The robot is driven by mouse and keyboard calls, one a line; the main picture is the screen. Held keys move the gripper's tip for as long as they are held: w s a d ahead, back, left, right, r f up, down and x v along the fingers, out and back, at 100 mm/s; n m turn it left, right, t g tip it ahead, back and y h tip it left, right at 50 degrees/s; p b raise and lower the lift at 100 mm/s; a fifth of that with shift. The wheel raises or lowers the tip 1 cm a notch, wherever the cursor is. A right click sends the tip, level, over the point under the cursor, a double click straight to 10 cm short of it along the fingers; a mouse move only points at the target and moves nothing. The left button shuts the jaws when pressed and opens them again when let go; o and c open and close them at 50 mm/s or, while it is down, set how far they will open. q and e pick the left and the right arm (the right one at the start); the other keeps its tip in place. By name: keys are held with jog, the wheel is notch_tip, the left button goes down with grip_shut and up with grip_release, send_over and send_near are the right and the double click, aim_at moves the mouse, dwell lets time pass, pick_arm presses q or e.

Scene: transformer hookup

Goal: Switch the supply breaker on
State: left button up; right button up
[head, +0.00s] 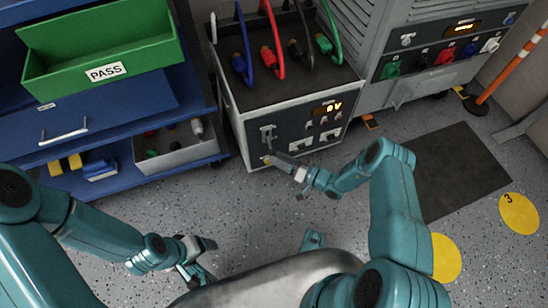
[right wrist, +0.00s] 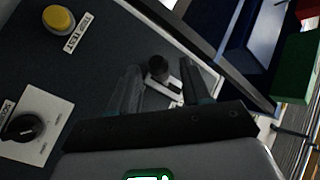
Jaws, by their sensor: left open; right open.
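The grey supply cabinet (head: 290,125) stands at the centre of the head view, its front panel carrying a lit "0V" display (head: 328,107). A lever-like switch, likely the breaker (head: 268,133), sits at the panel's left side. My right gripper (head: 276,160) is open at the panel's lower left. In the right wrist view, a black knob-ended lever (right wrist: 158,68) on a pale plate shows between the open fingers (right wrist: 160,90); contact cannot be told. A yellow button marked "TRIP TEST" (right wrist: 58,20) is beside it. My left gripper (head: 205,258) is open and empty, low over the floor.
Blue, red, black and green cables plug into the cabinet top. A second grey unit (head: 430,60) with coloured sockets stands at right. A blue shelf (head: 100,120) with a green "PASS" bin (head: 100,55) is at left. A dark mat (head: 455,170) lies on the floor.

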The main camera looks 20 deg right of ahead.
jog(key=shift+b+x, duration=0.3)
jog(key=shift+x, duration=1.1)
